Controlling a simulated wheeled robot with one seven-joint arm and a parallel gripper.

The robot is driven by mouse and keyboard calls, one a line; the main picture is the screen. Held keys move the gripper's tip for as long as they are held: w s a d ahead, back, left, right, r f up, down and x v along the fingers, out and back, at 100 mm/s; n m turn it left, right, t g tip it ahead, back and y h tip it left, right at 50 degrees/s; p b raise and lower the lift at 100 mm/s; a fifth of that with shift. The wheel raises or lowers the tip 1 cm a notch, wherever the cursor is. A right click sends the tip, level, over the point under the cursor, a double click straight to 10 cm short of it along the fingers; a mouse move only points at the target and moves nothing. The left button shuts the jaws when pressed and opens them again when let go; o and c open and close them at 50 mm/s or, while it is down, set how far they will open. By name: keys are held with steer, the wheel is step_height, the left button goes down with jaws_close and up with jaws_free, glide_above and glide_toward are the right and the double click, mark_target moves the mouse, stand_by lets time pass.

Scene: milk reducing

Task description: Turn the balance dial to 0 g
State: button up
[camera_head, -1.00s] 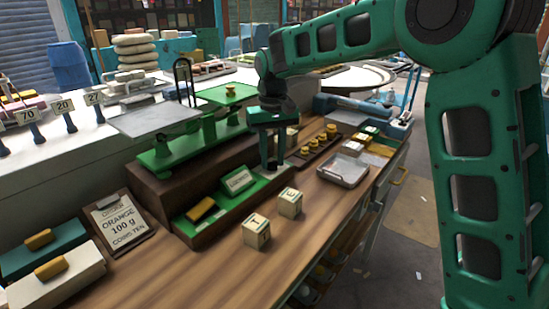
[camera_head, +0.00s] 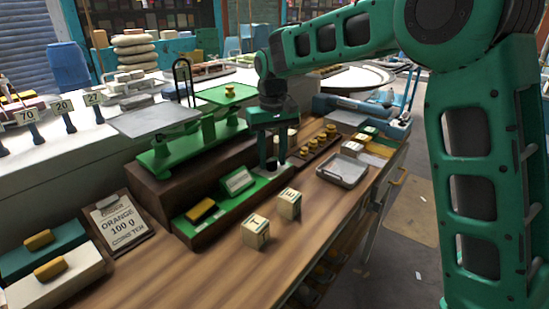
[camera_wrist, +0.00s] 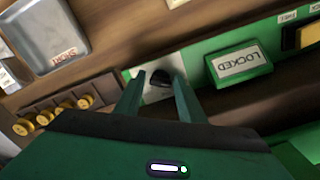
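The balance dial (camera_wrist: 161,78) is a dark knob on a pale plate (camera_wrist: 172,66) in the wrist view, set in the green front panel. My gripper (camera_wrist: 158,76) has its two green fingers spread on either side of the dial, with a gap visible between them. The dial's marks and pointer are too small or hidden to read. In the head view my gripper (camera_head: 274,160) hangs over the right part of the green front panel (camera_head: 215,222) and hides the dial. The green balance (camera_head: 190,150) stands on the brown block behind.
A green box labelled LOCKED (camera_wrist: 240,65) lies beside the dial; it also shows in the head view (camera_head: 238,182). A row of brass weights (camera_head: 318,143), a grey tray (camera_head: 343,170) and two letter cubes (camera_head: 289,204) are near. An order board (camera_head: 118,222) reads orange 100 g.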

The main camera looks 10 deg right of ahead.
mark_target(273, 162)
step_height(273, 162, up, 11)
steer(key=shift+f, duration=0.15)
stand_by(0.4)
steer(key=shift+w, duration=0.1)
steer(key=s+d+f+m, duration=0.25)
steer(key=s+d, duration=0.55)
steer(key=d, duration=0.5)
steer(key=s+d+f+m, duration=0.1)
steer(key=s+d+m, duration=0.2)
steer(key=s+d, duration=0.65)
steer(key=s+d+f+m, duration=0.1)
steer(key=s+d+f, duration=0.2)
steer(key=s, duration=0.4)
steer(key=s+d+f+m, duration=0.1)
steer(key=s+d+f, duration=0.3)
steer(key=s, duration=0.2)
steer(key=s+d+f+m, duration=0.2)
steer(key=s+d+f, duration=0.1)
steer(key=s, duration=0.4)
steer(key=shift+s+d+f, duration=0.35)
steer(key=shift+d, duration=0.4)
steer(key=shift+w, duration=0.15)
